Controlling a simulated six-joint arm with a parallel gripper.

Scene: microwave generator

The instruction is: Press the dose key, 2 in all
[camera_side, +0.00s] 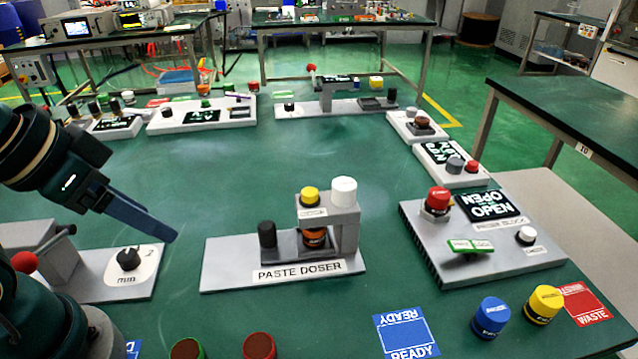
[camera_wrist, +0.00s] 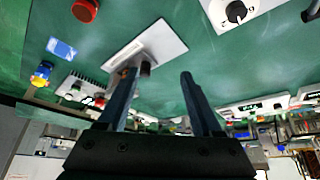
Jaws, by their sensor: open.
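The paste doser (camera_side: 225,262) stands on a light grey plate in the middle of the table in the side view. It carries a black knob (camera_side: 267,234), a yellow-topped part (camera_side: 310,197) and a white cap (camera_side: 344,190) on a grey bracket, with an orange-brown jar (camera_side: 314,238) beneath. I cannot tell for sure which part is the dose key. My gripper (camera_side: 174,238) is to the left of the doser, above the table and apart from it. In the wrist view my gripper (camera_wrist: 159,74) has its two fingers apart and empty, with the doser plate (camera_wrist: 160,42) beyond them.
A dial panel (camera_side: 128,262) is at left, near my arm. The grey OPEN block (camera_side: 480,240) is at right. Blue (camera_side: 490,317) and yellow (camera_side: 543,304) jars stand between the READY card (camera_side: 405,333) and WASTE card (camera_side: 585,303). More panels line the back. The table behind the doser is clear.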

